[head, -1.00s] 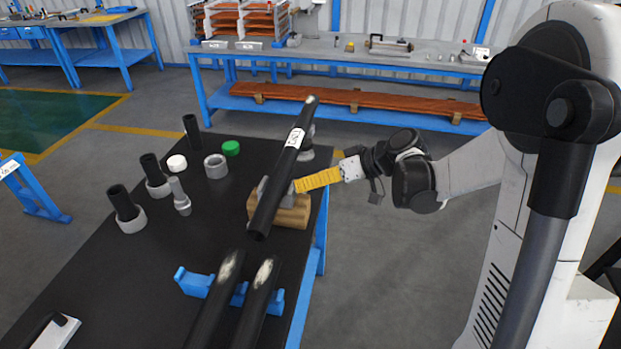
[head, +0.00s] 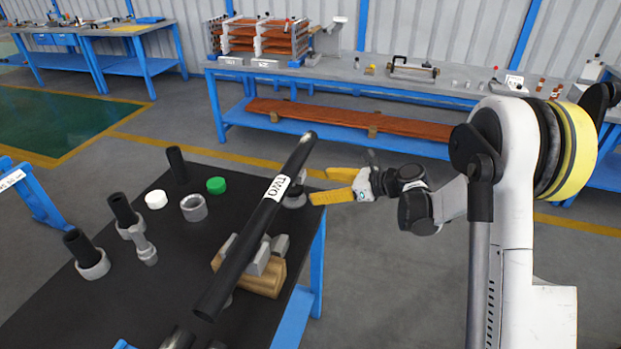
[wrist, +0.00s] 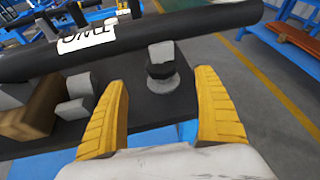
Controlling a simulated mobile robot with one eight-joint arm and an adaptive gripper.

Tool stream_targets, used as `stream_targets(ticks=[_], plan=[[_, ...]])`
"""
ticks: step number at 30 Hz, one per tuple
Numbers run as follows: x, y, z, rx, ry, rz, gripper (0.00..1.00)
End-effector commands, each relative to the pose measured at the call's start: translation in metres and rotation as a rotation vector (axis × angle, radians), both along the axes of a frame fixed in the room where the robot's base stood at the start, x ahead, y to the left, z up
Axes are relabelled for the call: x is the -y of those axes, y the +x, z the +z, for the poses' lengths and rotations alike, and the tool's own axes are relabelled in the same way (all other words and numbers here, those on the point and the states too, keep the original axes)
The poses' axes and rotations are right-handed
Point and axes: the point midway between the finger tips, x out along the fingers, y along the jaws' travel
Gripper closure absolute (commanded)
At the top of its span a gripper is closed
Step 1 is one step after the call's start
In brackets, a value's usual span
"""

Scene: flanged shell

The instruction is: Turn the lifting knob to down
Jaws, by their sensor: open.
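A grey knob-like part with a round base, which I take for the lifting knob (head: 294,200), stands at the table's right edge beside the far end of the black pipe. It is partly hidden by the pipe in the head view. My gripper (head: 319,186) has yellow fingers and is open and empty, just right of the knob. In the wrist view my gripper (wrist: 161,80) has its fingertips spread on either side of the knob, with no visible contact.
A black pipe marked TWO (head: 247,235) rests on grey supports over a wooden block (head: 265,277) and passes close beyond the knob. Grey fittings, a green cap (head: 216,185) and a white cap (head: 156,199) stand on the black table. Open floor lies to the right.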

Motion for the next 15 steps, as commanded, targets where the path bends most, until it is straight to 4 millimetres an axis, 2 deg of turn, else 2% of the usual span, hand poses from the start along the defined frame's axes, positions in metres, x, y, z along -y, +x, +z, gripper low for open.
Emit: stream_targets(ticks=[5,15], plan=[[-0.011,0.006,-0.006,-0.054,0.035,-0.022,0.19],[-0.062,0.034,-0.033,-0.053,0.034,-0.021,0.19]])
